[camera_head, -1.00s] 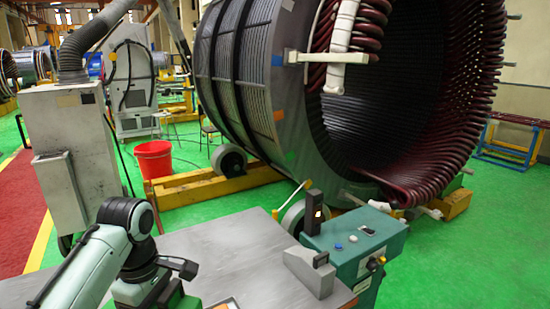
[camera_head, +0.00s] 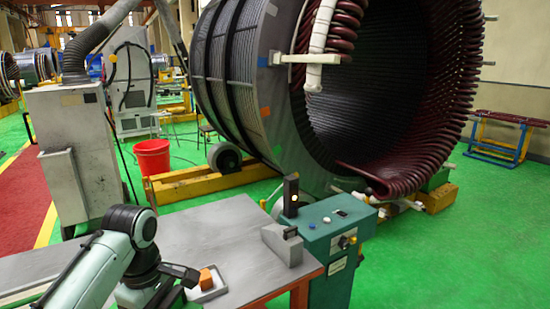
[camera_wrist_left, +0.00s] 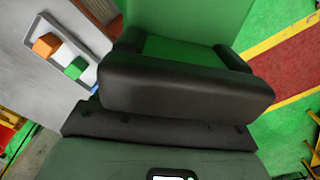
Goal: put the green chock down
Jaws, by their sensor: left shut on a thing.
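The green chock (camera_wrist_left: 185,22) fills the upper middle of the left wrist view, between the dark fingers of my left gripper (camera_wrist_left: 180,48). The gripper is shut on it. Its lower part is hidden by the dark gripper body. In the head view my left gripper (camera_head: 160,286) is at the bottom edge, left of a small tray, and is partly cut off. The tray (camera_head: 219,290) lies on the grey bench and holds an orange block (camera_head: 206,279). In the left wrist view it also holds a small green block (camera_wrist_left: 76,68). My right gripper is not in view.
The grey bench (camera_head: 215,235) has bare room behind the tray. A grey wedge-shaped block (camera_head: 282,246) stands at its right end, beside a teal control box (camera_head: 340,235). The large stator (camera_head: 290,110) stands behind, with a red bucket (camera_head: 152,158) to its left.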

